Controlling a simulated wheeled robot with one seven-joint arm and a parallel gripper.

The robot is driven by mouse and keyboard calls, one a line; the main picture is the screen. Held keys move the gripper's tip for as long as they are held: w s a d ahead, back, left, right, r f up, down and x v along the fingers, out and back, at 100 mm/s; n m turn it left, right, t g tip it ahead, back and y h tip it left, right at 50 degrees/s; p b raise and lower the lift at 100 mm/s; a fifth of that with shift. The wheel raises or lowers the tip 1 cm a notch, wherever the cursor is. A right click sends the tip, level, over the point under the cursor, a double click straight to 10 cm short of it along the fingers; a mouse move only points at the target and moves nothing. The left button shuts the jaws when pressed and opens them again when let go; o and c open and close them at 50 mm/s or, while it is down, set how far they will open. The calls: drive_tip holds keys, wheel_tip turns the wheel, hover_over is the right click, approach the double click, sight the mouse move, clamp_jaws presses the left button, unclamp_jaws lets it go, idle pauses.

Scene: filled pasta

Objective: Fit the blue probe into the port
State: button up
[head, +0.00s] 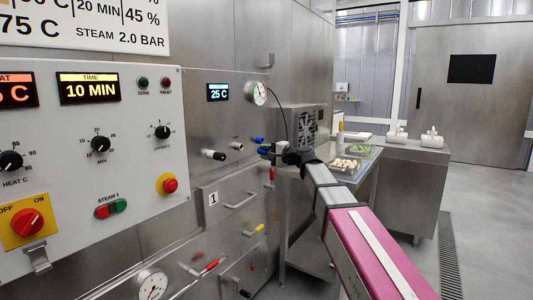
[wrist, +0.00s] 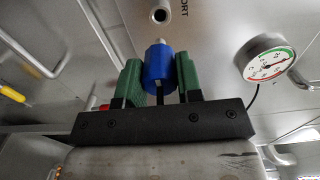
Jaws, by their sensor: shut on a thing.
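The blue probe (wrist: 158,66) is between the two green fingers of my gripper (wrist: 158,78) in the wrist view. My gripper is shut on it. Its pale tip points up in the picture toward the port (wrist: 160,14), a dark round hole in the steel panel beside lettering ending in "PORT". A small gap shows between tip and hole in this view; the depth of that gap is hard to judge. In the head view my gripper (head: 270,149) is close to the steel front, and blue parts show at its fingers. The port is not clear there.
A round dial gauge (wrist: 267,59) with a dark cable is right of the port. A steel counter (head: 400,155) with trays stands behind my arm. The floor at right is clear.

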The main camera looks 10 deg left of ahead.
sight(255, 149)
drive_tip(key=shift+x, duration=2.8)
drive_tip(key=shift+x, duration=1.75)
idle(0.4)
drive_tip(key=o, duration=1.2)
drive_tip(key=shift+w, duration=0.1)
drive_tip(key=shift+o, duration=0.2)
drive_tip(key=shift+d, duration=0.1)
drive_tip(key=shift+v, duration=3.45)
